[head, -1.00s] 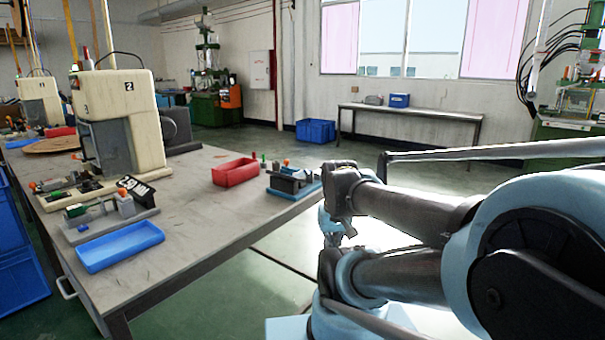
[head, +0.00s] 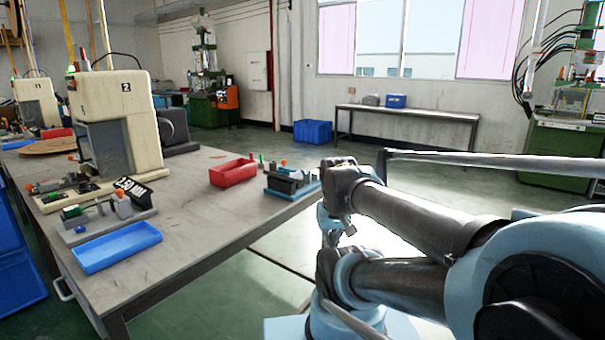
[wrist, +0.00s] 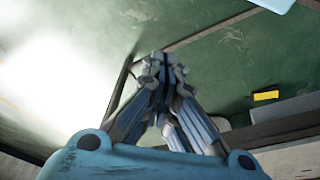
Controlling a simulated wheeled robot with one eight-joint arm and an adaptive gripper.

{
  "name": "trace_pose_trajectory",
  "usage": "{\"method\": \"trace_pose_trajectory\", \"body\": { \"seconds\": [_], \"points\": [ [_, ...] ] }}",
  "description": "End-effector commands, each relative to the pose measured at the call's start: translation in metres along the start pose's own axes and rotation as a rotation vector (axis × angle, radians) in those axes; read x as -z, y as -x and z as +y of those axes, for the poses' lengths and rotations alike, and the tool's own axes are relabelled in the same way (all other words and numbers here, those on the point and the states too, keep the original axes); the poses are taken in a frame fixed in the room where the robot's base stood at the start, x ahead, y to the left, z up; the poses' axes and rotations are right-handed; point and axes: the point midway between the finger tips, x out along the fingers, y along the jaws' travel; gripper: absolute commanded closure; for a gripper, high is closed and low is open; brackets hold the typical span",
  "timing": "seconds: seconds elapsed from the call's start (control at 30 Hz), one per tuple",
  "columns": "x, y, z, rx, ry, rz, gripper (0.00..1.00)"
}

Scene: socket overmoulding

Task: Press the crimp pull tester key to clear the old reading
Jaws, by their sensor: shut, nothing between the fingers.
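A grey bench device (head: 107,216) with a green part, an orange knob and a tilted black display stands on the near left of the table in the head view. It looks like the crimp pull tester. My gripper (wrist: 163,68) is shut and empty in the wrist view, over the green floor and away from both devices. I cannot make out its fingers in the head view.
A blue tray (head: 117,247) lies in front of the grey device, and a red bin (head: 233,172) stands farther back. A cream press (head: 115,125) marked 2 rises behind. The table's middle (head: 190,215) is clear. A yellow label (wrist: 265,96) shows in the wrist view.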

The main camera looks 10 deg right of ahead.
Motion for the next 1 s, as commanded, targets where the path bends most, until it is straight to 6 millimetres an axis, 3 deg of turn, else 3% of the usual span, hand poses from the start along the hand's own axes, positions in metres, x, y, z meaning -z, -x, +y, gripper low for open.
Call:
{"method": "trace_pose_trajectory", "body": {
  "seconds": [0.5,1.0],
  "points": [
    [0.124,0.048,0.006,-0.026,0.152,0.129,1.00],
    [0.261,0.075,0.015,-0.074,0.308,0.259,1.00]
  ]
}}
